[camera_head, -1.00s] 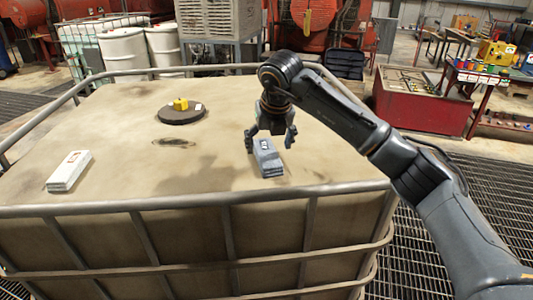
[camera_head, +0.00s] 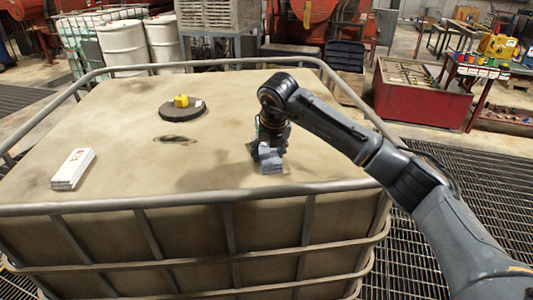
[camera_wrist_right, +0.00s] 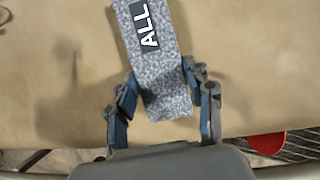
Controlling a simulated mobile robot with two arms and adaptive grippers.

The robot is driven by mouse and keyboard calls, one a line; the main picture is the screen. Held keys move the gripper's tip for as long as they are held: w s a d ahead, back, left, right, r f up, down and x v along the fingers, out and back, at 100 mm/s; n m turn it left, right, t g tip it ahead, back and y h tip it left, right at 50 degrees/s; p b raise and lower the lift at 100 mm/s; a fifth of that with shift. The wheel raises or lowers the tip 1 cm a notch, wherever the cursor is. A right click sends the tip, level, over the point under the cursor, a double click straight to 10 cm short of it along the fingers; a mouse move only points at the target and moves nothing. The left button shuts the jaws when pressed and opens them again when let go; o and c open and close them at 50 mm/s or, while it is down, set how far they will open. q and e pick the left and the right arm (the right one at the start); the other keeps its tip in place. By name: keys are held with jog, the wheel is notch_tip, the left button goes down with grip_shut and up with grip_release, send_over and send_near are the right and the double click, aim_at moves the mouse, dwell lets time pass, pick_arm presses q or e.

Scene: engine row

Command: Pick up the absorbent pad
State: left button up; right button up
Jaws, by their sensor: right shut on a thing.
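A grey speckled pad (camera_head: 271,164) lies on the tan top of the tank (camera_head: 120,130), near its front right. In the right wrist view the grey pad (camera_wrist_right: 160,75) carries a dark label reading "ALL". My right gripper (camera_head: 268,150) reaches down over the pad and hides much of it in the head view. In the wrist view the right gripper's fingers (camera_wrist_right: 159,95) are on both sides of the pad, shut on it. I cannot tell whether the pad is lifted off the surface. My left gripper is not in view.
A white stack (camera_head: 72,169) lies at the left of the tank top. A round dark cap (camera_head: 182,113) with a yellow block (camera_head: 181,101) stands near the middle back. A metal rail (camera_head: 150,201) runs along the front edge. The left half is mostly clear.

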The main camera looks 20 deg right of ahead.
aim_at(266, 151)
jog(key=shift+r+b, duration=0.4)
jog(key=shift+b, duration=0.15)
jog(key=r+b, duration=0.2)
jog(key=shift+s+a+r, duration=0.15)
jog(key=shift+s+r, duration=0.05)
jog(key=shift+r, duration=0.2)
jog(key=s+r, duration=0.1)
jog(key=s+a+r+b, duration=0.1)
jog(key=r, duration=0.1)
jog(key=shift+s+a+r+b, duration=0.3)
jog(key=shift+s+r+b, duration=0.05)
jog(key=shift+s, duration=0.05)
jog(key=s+a+r+b, duration=0.3)
jog(key=s+a+r, duration=0.2)
jog(key=s, duration=0.4)
jog(key=shift+r, duration=0.35)
jog(key=o, duration=0.5)
jog(key=c, duration=0.4)
jog(key=shift+w+d, duration=0.1)
jog(key=shift+d, duration=0.05)
jog(key=shift+c, duration=0.2)
